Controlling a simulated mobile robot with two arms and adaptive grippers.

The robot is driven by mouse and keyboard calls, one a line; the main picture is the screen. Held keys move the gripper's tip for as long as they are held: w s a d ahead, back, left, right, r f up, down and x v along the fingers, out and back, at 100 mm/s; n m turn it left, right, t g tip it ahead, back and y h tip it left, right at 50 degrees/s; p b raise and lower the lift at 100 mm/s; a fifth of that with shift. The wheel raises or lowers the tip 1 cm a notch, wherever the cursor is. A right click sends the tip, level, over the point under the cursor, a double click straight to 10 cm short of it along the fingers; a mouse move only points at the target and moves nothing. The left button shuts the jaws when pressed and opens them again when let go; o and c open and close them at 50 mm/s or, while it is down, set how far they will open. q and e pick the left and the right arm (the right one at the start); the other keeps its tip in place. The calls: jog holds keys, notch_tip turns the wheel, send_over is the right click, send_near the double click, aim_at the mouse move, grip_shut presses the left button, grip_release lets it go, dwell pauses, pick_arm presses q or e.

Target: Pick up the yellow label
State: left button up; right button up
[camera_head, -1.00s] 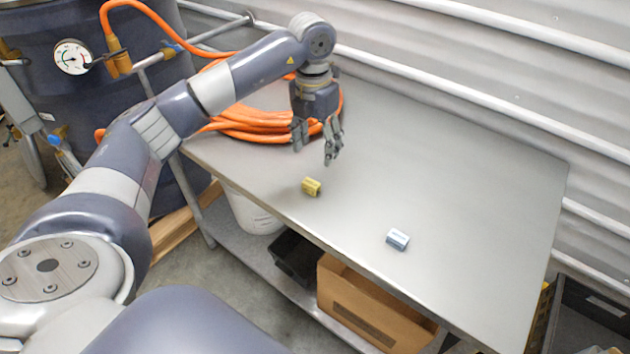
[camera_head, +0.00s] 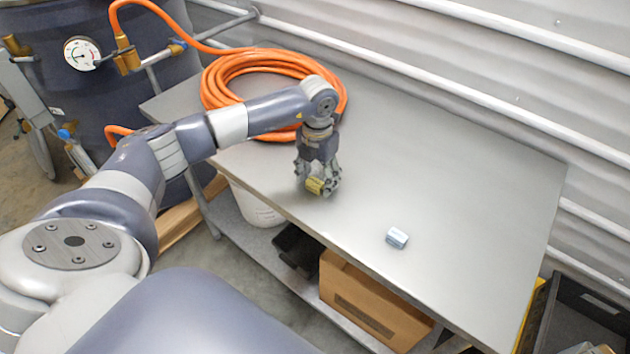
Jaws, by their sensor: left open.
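The yellow label (camera_head: 315,185) is a small yellow block on the metal table (camera_head: 455,190), near the table's front edge. My left gripper (camera_head: 317,187) is right over it, fingers pointing down, with its fingers spread on both sides of the label. The gripper is open; whether the fingers touch the label cannot be told. A small blue-white block (camera_head: 397,238) lies on the table to the right, apart from the gripper. My right gripper is out of view.
A coiled orange hose (camera_head: 225,80) lies at the table's back left, behind my left arm. A dark drum with a gauge (camera_head: 82,53) stands at the left. A cardboard box (camera_head: 370,305) sits on the lower shelf. The table's right half is mostly clear.

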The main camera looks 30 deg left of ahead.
pick_arm(q)
jog(key=c, duration=0.8)
